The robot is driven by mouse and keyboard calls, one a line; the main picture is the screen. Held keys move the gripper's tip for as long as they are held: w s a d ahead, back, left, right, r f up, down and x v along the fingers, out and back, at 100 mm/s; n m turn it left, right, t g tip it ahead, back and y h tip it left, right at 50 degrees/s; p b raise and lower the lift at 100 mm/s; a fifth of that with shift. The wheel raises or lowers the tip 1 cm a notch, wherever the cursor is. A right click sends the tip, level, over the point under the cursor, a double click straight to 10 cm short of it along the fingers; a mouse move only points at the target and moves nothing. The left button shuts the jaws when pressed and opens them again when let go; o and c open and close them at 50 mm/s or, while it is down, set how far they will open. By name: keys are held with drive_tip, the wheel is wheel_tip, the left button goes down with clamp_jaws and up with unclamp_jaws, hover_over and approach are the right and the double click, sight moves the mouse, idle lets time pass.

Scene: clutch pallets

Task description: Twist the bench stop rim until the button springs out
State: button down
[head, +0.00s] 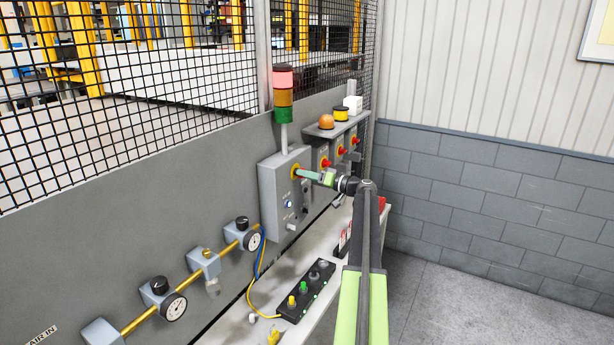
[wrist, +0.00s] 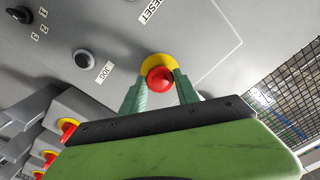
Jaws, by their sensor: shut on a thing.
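The bench stop is a red button (wrist: 159,79) with a yellow collar (wrist: 153,66) on the face of a grey control box. In the head view my gripper (head: 307,173) reaches the box face from the right. The fingers cover part of the stop there, and I cannot tell whether the button is in or out.
A stack light (head: 283,95) with its red section bright stands above the box. More red stop buttons (head: 341,151) sit on boxes behind. A black pendant (head: 306,290) with coloured buttons lies on the bench. Gauges on a brass pipe (head: 174,306) line the left wall.

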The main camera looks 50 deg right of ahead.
drive_tip(key=shift+m, duration=1.1)
drive_tip(key=shift+w, duration=0.1)
drive_tip(key=c, duration=0.9)
unclamp_jaws()
drive_tip(key=v, duration=1.7)
drive_tip(key=shift+s, duration=0.25)
